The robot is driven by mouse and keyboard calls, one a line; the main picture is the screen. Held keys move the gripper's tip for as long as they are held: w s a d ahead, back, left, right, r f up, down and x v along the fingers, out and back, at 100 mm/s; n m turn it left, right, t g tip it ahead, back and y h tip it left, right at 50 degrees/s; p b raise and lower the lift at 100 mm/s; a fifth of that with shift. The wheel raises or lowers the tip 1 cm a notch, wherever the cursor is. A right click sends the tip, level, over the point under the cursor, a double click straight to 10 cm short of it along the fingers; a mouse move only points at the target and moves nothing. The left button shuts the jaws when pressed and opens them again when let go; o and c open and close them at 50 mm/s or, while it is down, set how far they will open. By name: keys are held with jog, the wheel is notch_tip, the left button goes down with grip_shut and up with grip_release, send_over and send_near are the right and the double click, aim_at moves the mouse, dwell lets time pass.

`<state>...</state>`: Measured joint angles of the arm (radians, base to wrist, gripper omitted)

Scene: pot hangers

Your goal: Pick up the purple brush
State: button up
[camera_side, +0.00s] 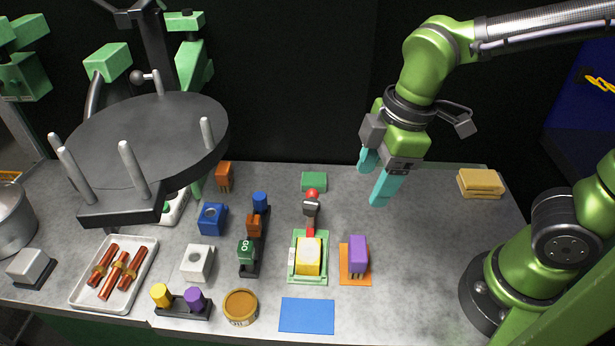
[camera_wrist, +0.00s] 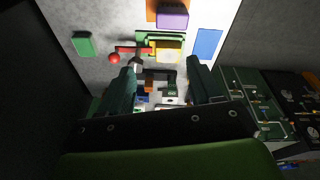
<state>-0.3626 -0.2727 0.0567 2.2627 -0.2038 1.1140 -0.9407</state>
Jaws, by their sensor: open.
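In the wrist view the purple brush (camera_wrist: 173,18) is near the top edge, on the orange mat (camera_wrist: 151,10). My gripper (camera_side: 375,184) hangs above the back of the table, behind the brush and well apart from it. Its teal fingers are open with nothing between them. In the wrist view my gripper (camera_wrist: 160,80) has its dark fingers spread apart.
Left of the brush is a green tray with a yellow block (camera_side: 309,257) and a red-tipped lever (camera_side: 311,207). A blue mat (camera_side: 307,315) lies in front. A green block (camera_side: 314,182) and stacked yellow sponges (camera_side: 480,183) are at the back. Table right of the brush is clear.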

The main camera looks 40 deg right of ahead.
jog(key=a+f+n+g, duration=0.1)
jog(key=a+n, duration=0.1)
jog(key=n, duration=0.5)
jog(key=n+h, duration=0.2)
jog(key=n, duration=0.6)
send_near(358, 247)
jog(key=shift+g, duration=0.4)
jog(key=f, duration=0.4)
jog(key=w+f, duration=0.1)
jog(key=f, duration=0.1)
jog(key=shift+d+f, duration=0.2)
jog(key=f, duration=0.5)
jog(key=shift+s+f, duration=0.15)
jog(key=shift+s, duration=0.1)
jog(key=c, duration=1.1)
notch_tip(358, 247, up, 10)
jog(key=shift+r, duration=0.1)
